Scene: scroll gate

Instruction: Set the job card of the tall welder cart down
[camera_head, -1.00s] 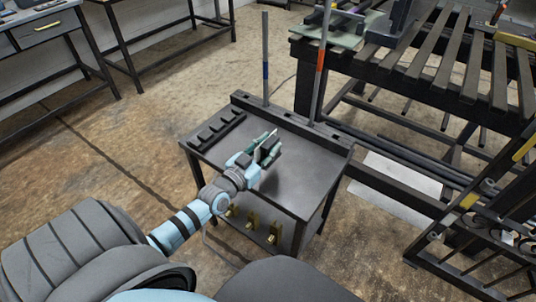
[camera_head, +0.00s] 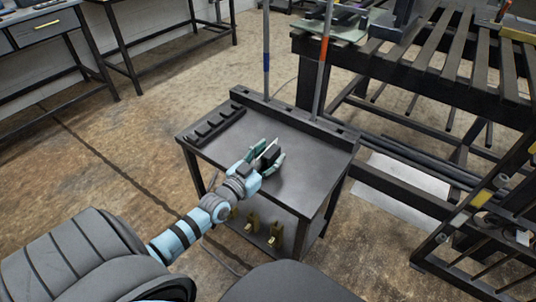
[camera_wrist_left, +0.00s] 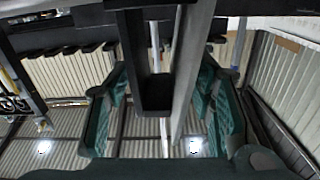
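The job card (camera_head: 268,147) is a thin pale plate beside a dark block, standing on edge over the dark tabletop of the small cart (camera_head: 308,180). My left gripper (camera_head: 266,157) is low over that tabletop, with its teal fingers spread around the card and block. In the left wrist view, the card (camera_wrist_left: 190,75) and the dark block (camera_wrist_left: 155,90) stand between the fingers. A gap shows beside the left finger; the card lies close to the right finger. Whether its lower edge touches the tabletop is hidden. My right gripper is not in view.
A dark slotted rack (camera_head: 213,124) lies at the tabletop's back left. Two upright posts, with blue (camera_head: 266,62) and orange (camera_head: 323,50) bands, rise at the back edge. Brass-coloured parts (camera_head: 275,233) sit on the lower shelf. The tabletop's right part is clear.

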